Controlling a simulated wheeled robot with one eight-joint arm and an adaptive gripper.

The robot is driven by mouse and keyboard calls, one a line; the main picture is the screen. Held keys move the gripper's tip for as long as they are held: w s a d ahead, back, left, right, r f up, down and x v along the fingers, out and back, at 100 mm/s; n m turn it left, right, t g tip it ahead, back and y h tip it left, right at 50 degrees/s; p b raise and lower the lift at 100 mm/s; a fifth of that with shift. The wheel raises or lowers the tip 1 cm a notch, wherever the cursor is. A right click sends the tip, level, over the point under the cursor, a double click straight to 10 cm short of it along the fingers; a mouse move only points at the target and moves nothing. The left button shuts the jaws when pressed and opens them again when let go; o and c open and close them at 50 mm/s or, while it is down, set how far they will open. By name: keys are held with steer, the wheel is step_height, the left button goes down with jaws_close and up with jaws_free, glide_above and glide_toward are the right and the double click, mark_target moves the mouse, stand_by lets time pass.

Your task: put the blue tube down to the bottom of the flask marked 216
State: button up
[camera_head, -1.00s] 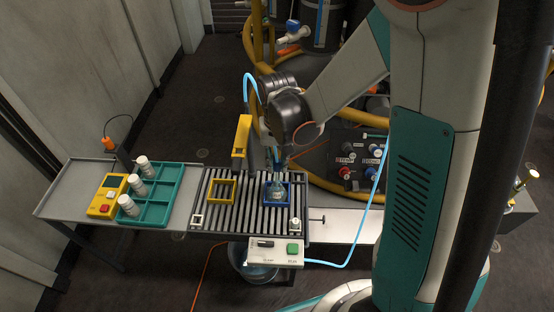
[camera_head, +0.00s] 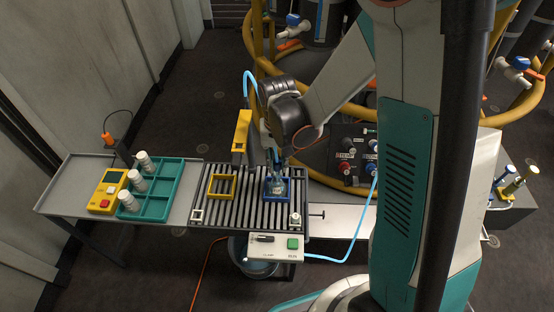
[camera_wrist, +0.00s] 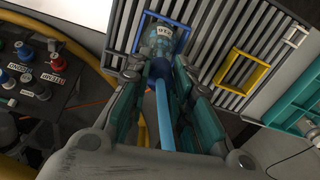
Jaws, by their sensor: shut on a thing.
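The flask (camera_head: 277,188) is a small clear vessel standing inside the blue square frame (camera_head: 266,196) on the slatted table. In the wrist view the flask (camera_wrist: 162,38) shows beyond my fingertips with a white label, too small to read surely. My gripper (camera_head: 277,158) is directly above the flask, pointing down. In the wrist view my gripper (camera_wrist: 160,72) is shut on the blue tube (camera_wrist: 164,115), around a darker blue part of it. The tube lines up with the flask mouth. Its lower end is hidden, so I cannot tell how deep it sits.
A yellow square frame (camera_head: 222,185) lies left of the flask. A yellow upright post (camera_head: 241,131) stands close behind. A teal tray (camera_head: 156,206) with white bottles is farther left. A knob panel (camera_head: 355,155) stands right.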

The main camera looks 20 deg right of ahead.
steer(key=shift+f, duration=0.25)
steer(key=o, duration=0.9)
steer(key=shift+o, duration=0.7)
steer(key=o, duration=0.4)
steer(key=shift+o, duration=0.2)
steer(key=shift+r+p, duration=2.05)
steer(key=shift+r, duration=0.95)
